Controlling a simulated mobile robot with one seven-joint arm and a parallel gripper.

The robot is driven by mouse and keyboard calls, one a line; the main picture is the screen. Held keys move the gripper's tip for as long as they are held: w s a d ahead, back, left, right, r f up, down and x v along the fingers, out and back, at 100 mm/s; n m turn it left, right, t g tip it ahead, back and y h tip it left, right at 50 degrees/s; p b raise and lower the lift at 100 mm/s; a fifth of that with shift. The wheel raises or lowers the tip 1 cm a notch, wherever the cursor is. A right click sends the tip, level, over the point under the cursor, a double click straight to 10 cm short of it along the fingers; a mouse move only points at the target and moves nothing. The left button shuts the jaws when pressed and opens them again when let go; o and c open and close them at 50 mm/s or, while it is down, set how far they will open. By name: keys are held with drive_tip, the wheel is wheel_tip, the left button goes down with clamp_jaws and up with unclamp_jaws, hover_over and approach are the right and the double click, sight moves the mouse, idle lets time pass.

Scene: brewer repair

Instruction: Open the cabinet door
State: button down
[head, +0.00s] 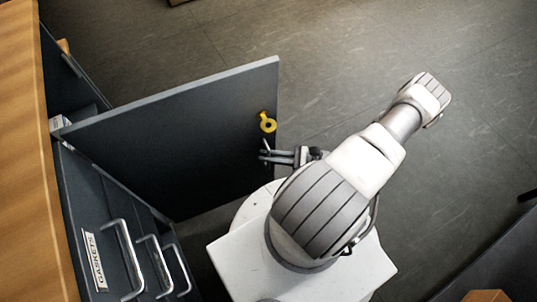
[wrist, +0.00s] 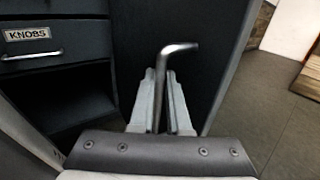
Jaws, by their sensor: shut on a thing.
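The cabinet door (head: 180,135) is dark grey and stands swung wide open, out from the cabinet (head: 95,200) on the left. It also shows in the wrist view (wrist: 190,85), behind the handle. A bent metal handle (wrist: 175,50) runs between my fingers in the wrist view. My gripper (wrist: 160,100) is shut on this handle. In the head view my gripper (head: 270,156) is at the door's face near its free edge, just below a yellow key-like tag (head: 267,122). The handle is mostly hidden there by my fingers.
Drawers with bar handles (head: 125,255) and a "GASKETS" label (head: 94,260) stick out at the lower left. A drawer labelled "KNOBS" (wrist: 30,33) shows in the wrist view. A wooden top (head: 25,150) edges the left. The floor (head: 350,60) beyond the door is clear.

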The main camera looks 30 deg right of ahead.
drive_tip(key=c, duration=0.9)
unclamp_jaws()
drive_tip(key=v, duration=1.7)
drive_tip(key=shift+s+d+p, duration=0.1)
drive_tip(key=shift+d+p, duration=0.1)
drive_tip(key=shift+p, duration=0.15)
drive_tip(key=shift+r, duration=0.15)
